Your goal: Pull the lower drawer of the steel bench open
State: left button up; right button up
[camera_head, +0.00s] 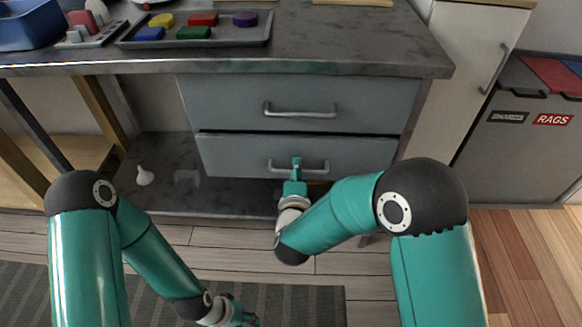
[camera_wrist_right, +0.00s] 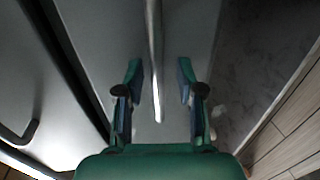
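The steel bench has a grey upper drawer (camera_head: 350,95) and a grey lower drawer (camera_head: 235,155), each with a bar handle. No drawer interior shows. In the right wrist view, the lower handle (camera_wrist_right: 155,50) runs between the two spread fingers of my right gripper (camera_wrist_right: 159,75), with a gap visible on each side. My left gripper (camera_head: 242,318) is low near the bottom edge, away from the drawers; its fingers are too small to judge.
The bench top (camera_head: 340,45) holds a dark tray (camera_head: 215,42) of coloured blocks and a blue bin (camera_head: 30,22). A small white object (camera_head: 144,176) sits on the lower shelf (camera_head: 215,203). A cabinet (camera_head: 462,70) and labelled bins (camera_head: 515,140) stand at right.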

pick_arm(q)
jog(key=shift+w+d, duration=0.15)
pick_arm(e)
jog(key=shift+w, duration=0.15)
jog(key=shift+a, duration=0.2)
grip_shut()
